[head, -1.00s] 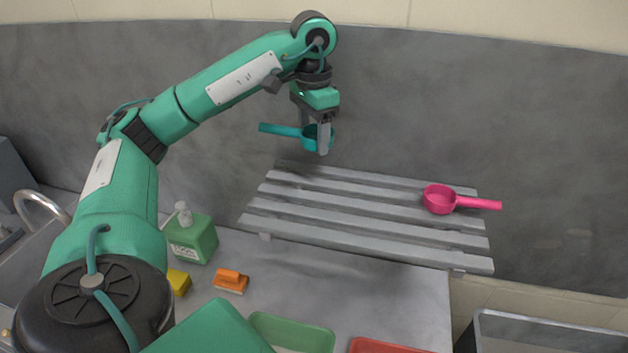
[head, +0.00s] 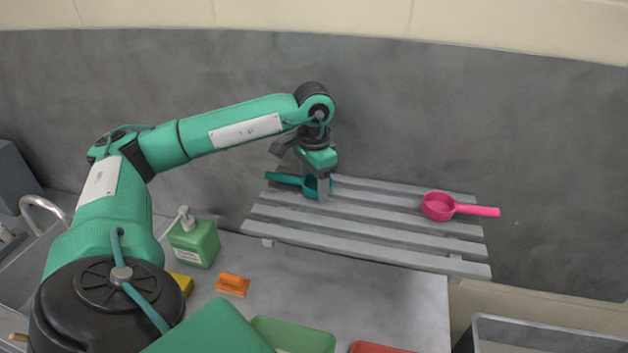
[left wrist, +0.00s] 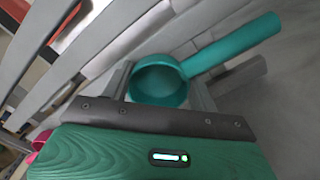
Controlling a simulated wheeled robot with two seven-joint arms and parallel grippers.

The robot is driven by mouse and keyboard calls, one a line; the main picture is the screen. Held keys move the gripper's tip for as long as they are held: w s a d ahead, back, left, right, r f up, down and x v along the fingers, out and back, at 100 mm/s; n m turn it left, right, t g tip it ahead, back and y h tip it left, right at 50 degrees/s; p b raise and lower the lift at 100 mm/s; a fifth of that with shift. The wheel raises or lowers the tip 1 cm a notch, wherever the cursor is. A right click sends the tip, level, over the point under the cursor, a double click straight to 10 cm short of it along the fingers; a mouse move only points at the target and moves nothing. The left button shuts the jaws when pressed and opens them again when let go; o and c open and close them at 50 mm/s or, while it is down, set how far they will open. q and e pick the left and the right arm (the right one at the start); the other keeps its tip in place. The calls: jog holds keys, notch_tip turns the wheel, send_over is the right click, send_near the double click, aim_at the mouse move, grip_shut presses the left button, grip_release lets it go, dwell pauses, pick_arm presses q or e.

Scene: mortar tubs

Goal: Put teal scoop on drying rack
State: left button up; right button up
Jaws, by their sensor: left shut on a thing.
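The teal scoop (head: 288,179) is in my left gripper (head: 323,190), at the back left of the drying rack (head: 355,240). Its handle points left in the head view. In the left wrist view the scoop (left wrist: 232,45) shows its round bowl between the fingers, with the handle reaching up and right. My left gripper (left wrist: 160,90) is shut on the bowl. The scoop is low over the slats; I cannot tell whether it touches them. My right gripper is not in view.
A pink scoop (head: 438,206) lies on the rack's right side. A green soap bottle (head: 194,243), an orange brush (head: 232,285) and a yellow sponge (head: 182,283) stand on the counter (head: 390,300). Green (head: 292,334) and red trays (head: 380,348) are in front. The rack's middle slats are clear.

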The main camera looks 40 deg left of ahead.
pick_arm(q)
jog(key=shift+f, duration=0.1)
jog(key=o, duration=1)
jog(key=shift+r, duration=0.3)
notch_tip(320, 180, up, 5)
jog(key=shift+f+b, duration=0.2)
jog(key=shift+b, duration=0.75)
notch_tip(320, 180, up, 5)
jog(key=shift+r+p, duration=0.3)
jog(key=shift+r, duration=0.8)
